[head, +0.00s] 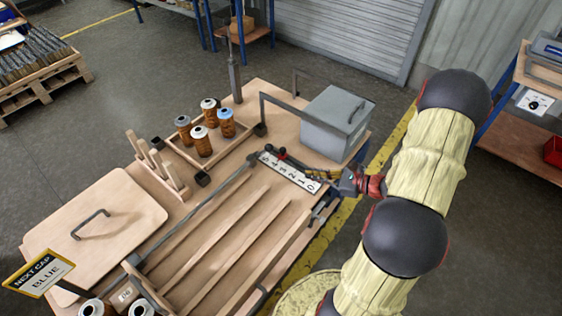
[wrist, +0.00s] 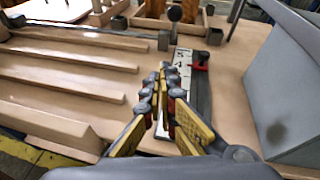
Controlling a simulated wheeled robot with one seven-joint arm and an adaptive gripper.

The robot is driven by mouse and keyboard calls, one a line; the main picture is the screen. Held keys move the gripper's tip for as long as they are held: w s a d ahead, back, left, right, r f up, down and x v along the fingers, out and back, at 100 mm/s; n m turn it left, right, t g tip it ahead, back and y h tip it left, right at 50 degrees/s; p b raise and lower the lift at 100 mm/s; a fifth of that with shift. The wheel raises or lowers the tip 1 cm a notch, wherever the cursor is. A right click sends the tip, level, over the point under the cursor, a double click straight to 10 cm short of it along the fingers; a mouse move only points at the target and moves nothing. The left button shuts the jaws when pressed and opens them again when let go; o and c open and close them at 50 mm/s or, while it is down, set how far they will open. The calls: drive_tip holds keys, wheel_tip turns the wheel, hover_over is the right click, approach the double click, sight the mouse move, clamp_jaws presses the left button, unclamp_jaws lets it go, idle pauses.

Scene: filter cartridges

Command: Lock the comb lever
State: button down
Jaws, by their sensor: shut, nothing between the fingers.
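The comb, a set of long wooden slats (head: 225,235), lies on the bench; the slats also show in the wrist view (wrist: 75,65). A dark rod (head: 205,200) runs along its far side. A black ball knob (wrist: 174,13) on a thin stem stands near the rod's end block, beyond my fingers; which part is the comb lever is not clear. A white numbered strip (head: 290,172) with a red piece (wrist: 200,60) lies beside the comb. My gripper (wrist: 160,72) is shut and empty, above the near part of the strip, which it partly hides. It also shows in the head view (head: 326,177).
A grey box (head: 335,122) with a handle stands right of the strip. A wooden tray (head: 178,153) holds several cartridges at the back. Pegs (head: 155,160), a handled wooden panel (head: 100,200) and a "NEXT CAP BLUE" sign (head: 38,273) are at left.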

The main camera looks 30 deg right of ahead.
drive_tip(key=shift+w+d+r+m+t, duration=0.4)
drive_tip(key=shift+w+d+r+m, duration=0.15)
drive_tip(key=shift+d+r, duration=0.1)
drive_tip(key=b+x, duration=0.3)
drive_tip(key=x, duration=0.7)
drive_tip(key=shift+f, duration=0.2)
drive_tip(key=shift+w+a+r+b, duration=0.25)
drive_tip(key=shift+w+r, duration=0.05)
drive_tip(key=shift+w, duration=0.2)
drive_tip(key=shift+w+a+r+b, duration=0.2)
drive_tip(key=shift+w+r, duration=0.15)
drive_tip(key=shift+w, duration=0.15)
drive_tip(key=shift+w+a+r, duration=0.35)
drive_tip(key=shift+w+r, duration=0.1)
drive_tip(key=shift+w, duration=0.1)
